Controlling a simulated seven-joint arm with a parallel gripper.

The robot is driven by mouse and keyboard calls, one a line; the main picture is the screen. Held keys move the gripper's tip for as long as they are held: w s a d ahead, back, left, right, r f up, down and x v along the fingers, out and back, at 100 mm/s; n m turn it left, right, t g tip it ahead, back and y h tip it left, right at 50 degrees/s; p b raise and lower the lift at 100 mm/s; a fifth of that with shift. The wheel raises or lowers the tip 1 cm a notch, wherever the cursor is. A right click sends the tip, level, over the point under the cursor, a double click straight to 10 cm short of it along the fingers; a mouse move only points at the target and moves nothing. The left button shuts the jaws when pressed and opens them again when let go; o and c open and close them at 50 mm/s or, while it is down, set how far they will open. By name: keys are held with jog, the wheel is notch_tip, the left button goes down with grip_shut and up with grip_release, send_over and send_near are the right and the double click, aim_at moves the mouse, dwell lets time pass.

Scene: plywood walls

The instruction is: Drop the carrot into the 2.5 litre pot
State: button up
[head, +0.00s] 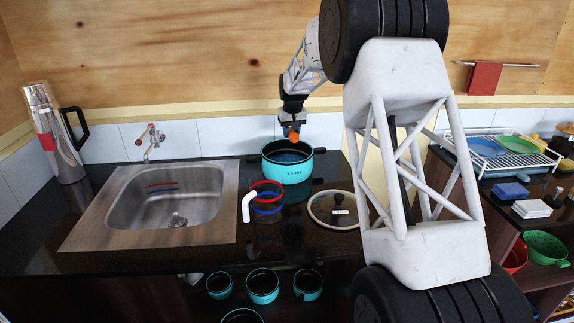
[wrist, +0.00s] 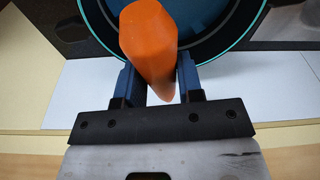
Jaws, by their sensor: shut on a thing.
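The orange carrot (head: 294,136) is held between the fingers of my gripper (head: 292,124), which is shut on it. In the wrist view the carrot (wrist: 150,42) fills the space between the two blue fingers of my gripper (wrist: 162,82). The turquoise pot (head: 286,170), with a label on its front that seems to read 2.5 litres, stands uncovered on the dark counter. The carrot hangs above the pot's far rim area. In the wrist view the pot's rim (wrist: 224,50) and dark inside show behind the carrot.
A glass lid (head: 322,222) lies on the counter right of the pot. A glass jug with red and blue bands (head: 268,207) stands in front. The steel sink (head: 165,240) is to the left. Several smaller turquoise pots (head: 262,292) sit below. A tall flask (head: 50,140) stands far left.

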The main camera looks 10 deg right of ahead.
jog(key=o, duration=1)
jog(key=shift+s+d+r, duration=0.1)
jog(key=shift+s+r, duration=0.1)
jog(key=shift+r, duration=1.1)
jog(key=shift+s+a+r, duration=0.1)
jog(key=shift+s+r, duration=0.05)
jog(key=shift+r, duration=1.15)
jog(key=shift+s+d+r, duration=0.1)
jog(key=shift+s+r, duration=0.1)
jog(key=shift+r, duration=1.1)
jog(key=shift+s, duration=0.1)
